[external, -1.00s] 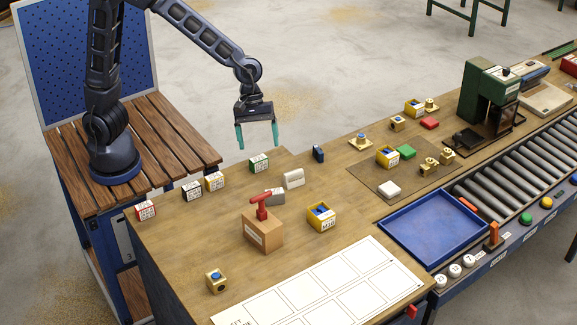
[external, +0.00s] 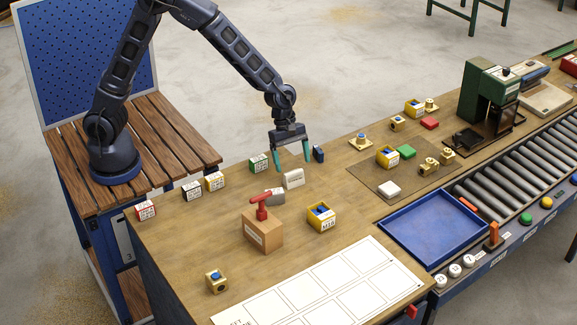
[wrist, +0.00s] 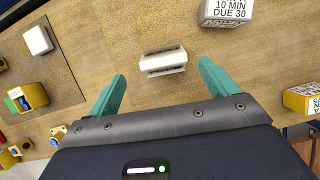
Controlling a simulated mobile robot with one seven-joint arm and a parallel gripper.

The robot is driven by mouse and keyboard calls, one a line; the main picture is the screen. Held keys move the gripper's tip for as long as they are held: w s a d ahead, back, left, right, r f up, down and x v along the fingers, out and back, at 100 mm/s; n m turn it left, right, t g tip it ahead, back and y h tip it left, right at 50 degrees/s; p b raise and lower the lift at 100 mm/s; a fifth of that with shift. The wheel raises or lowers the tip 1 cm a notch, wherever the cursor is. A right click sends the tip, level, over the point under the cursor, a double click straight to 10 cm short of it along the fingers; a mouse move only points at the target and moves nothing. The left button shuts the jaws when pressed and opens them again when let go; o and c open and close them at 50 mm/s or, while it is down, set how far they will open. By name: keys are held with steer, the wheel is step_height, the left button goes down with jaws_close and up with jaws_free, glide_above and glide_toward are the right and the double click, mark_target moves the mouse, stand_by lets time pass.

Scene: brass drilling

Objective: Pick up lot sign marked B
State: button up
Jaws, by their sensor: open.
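A small cream-white sign (external: 293,179) stands on the wooden bench. It also shows in the wrist view (wrist: 163,61) as a ridged white piece, just beyond the gap between the fingertips. I cannot read a letter B on it. My gripper (external: 296,170) is open and empty, with teal fingers pointing down, above and slightly behind this sign in the external view. In the wrist view the two fingers (wrist: 163,72) lie either side of the sign's line, apart from it. A grey sign (external: 275,197) stands close by; its lettering is not readable in the external view.
Green (external: 259,163), yellow (external: 215,181), black (external: 192,190) and red (external: 146,210) cards stand along the bench's back edge. A dark blue item (external: 318,153) stands near my right finger. A red-handled cardboard box (external: 263,232) and yellow bin (external: 321,216) are in front.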

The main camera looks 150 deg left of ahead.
mark_target(294, 174)
steer(key=shift+d+x, duration=0.15)
steer(key=shift+x, duration=1.25)
steer(key=shift+d+x, duration=0.1)
steer(key=shift+x, duration=1.3)
steer(key=c, duration=1.1)
steer(key=shift+o, duration=0.2)
steer(key=shift+r, duration=0.1)
